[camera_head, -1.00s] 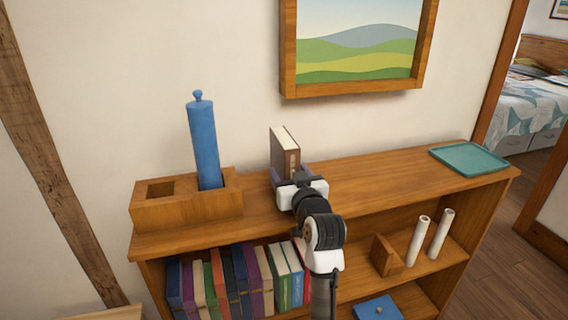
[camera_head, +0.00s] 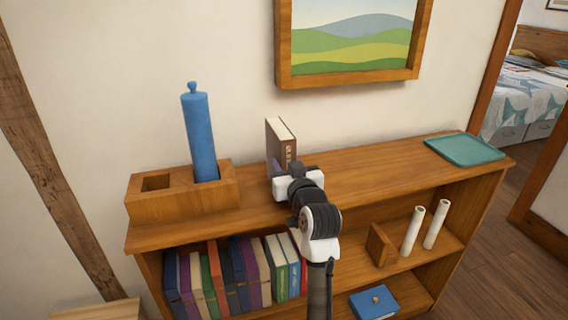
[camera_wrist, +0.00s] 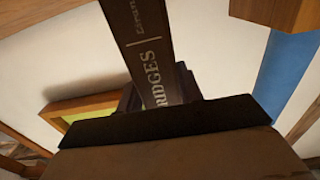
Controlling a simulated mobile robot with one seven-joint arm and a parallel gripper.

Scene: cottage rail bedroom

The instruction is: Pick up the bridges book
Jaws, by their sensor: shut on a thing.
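The bridges book (camera_head: 281,144) is a dark brown book with pale pages, standing upright above the shelf top near the wall. In the wrist view its dark spine (camera_wrist: 147,55) reads "RIDGES" and rises from between my fingers. My gripper (camera_head: 280,172) is shut on the lower part of the book. The wrist and fingers hide the book's bottom, so I cannot tell whether it touches the shelf top.
A wooden holder (camera_head: 170,206) with a blue cylinder (camera_head: 200,135) stands left of the book. A teal tray (camera_head: 465,149) lies at the right end of the bookcase top (camera_head: 365,171). Several books (camera_head: 225,278) fill the shelf below. A framed picture (camera_head: 350,77) hangs above.

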